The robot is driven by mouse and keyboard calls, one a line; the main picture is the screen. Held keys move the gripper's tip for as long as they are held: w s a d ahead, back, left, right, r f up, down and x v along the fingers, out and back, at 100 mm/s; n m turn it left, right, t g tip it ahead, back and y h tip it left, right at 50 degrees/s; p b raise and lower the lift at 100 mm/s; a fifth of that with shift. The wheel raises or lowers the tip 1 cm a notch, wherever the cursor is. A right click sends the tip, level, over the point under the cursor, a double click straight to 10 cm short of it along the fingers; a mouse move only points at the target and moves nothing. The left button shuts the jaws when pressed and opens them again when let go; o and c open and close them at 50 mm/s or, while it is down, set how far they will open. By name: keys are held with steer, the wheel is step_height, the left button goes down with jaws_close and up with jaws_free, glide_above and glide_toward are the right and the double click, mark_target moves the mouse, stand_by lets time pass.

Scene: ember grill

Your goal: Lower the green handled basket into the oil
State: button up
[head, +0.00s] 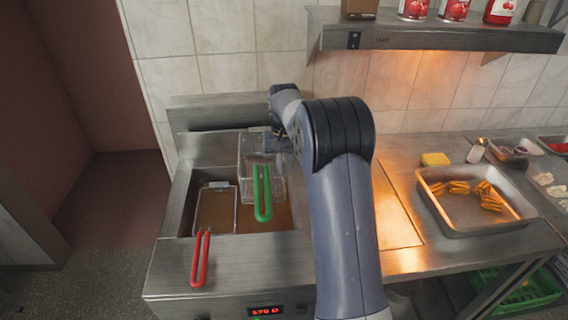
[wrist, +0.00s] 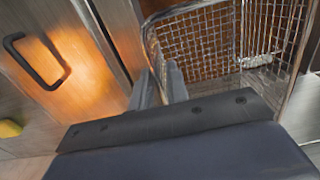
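The green handled basket (head: 246,160) is a wire basket over the right part of the fryer, higher than the other basket, with its green handle (head: 263,194) pointing to the front. Brown oil (head: 285,217) shows below it. My gripper (head: 277,141) is at the basket's back right side, partly hidden by my arm. In the wrist view, my two grey fingers (wrist: 160,84) are close together at the basket's wire rim (wrist: 149,38). I cannot tell whether they are shut on the wire. No food is clearly visible in the basket.
A red handled basket (head: 215,210) sits low in the left part of the fryer. A metal tray with fries (head: 447,212) stands on the counter at right, near a yellow sponge-like block (head: 435,159). A shelf (head: 440,36) with cans hangs above at the back.

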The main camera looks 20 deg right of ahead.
steer(key=shift+o, duration=1.2)
steer(key=shift+r, duration=0.15)
step_height(320, 180, up, 11)
steer(key=shift+f, duration=0.2)
steer(key=shift+f+b, duration=0.15)
steer(key=shift+b, duration=0.15)
step_height(320, 180, down, 10)
steer(key=shift+f+p, duration=0.15)
steer(key=shift+p, duration=0.15)
step_height(320, 180, up, 7)
steer(key=shift+b, duration=0.3)
